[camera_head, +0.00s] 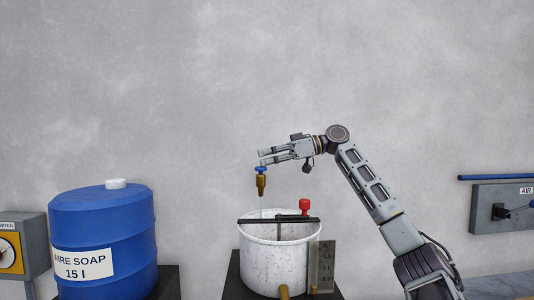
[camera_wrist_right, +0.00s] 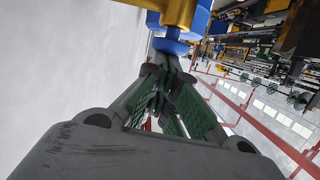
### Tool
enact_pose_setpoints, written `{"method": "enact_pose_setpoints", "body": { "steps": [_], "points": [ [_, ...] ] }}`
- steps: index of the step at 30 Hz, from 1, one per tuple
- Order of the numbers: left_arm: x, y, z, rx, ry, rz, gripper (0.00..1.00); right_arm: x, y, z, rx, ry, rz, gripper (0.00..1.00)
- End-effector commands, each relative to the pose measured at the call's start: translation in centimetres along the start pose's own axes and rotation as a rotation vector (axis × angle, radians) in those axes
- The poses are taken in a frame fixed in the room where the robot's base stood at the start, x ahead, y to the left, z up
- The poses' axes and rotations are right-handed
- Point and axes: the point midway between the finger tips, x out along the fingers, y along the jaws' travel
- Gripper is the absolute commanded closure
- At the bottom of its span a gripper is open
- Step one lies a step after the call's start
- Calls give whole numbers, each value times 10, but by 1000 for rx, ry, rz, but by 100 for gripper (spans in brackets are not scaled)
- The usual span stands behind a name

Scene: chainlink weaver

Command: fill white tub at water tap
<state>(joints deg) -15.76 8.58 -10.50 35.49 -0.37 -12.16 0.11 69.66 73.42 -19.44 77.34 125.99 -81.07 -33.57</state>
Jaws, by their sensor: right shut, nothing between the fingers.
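The white tub (camera_head: 262,262) stands upright on a dark stand, under the brass water tap (camera_head: 261,186). A thin pale blue stream (camera_head: 261,211) runs down from the tap into the tub's mouth. The water level inside is hidden from this angle. The tap's blue handle (camera_head: 261,169) is just below my right gripper (camera_head: 263,158). That gripper is shut and empty, its fingertips close to the handle. In the right wrist view the blue handle (camera_wrist_right: 171,46) is right at the shut fingertips (camera_wrist_right: 165,62); I cannot tell if they touch. My left gripper is out of view.
A dark bar (camera_head: 278,220) with a red knob (camera_head: 304,205) crosses the tub's top. A marked scale plate (camera_head: 321,265) and a brass outlet (camera_head: 284,291) are at its front. A blue soap drum (camera_head: 105,225) stands left. An air panel (camera_head: 500,207) is on the right wall.

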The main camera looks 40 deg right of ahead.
Motion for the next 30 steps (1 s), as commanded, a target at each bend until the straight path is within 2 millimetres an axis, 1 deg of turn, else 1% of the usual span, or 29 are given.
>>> {"method": "enact_pose_setpoints", "body": {
  "steps": [1,17,30],
  "points": [
    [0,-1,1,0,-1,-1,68,1,1,3,3,-7,1,100],
    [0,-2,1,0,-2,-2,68,1,1,3,3,-8,0,100],
    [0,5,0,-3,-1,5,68,1,1,4,3,-8,0,100]
  ]
}}
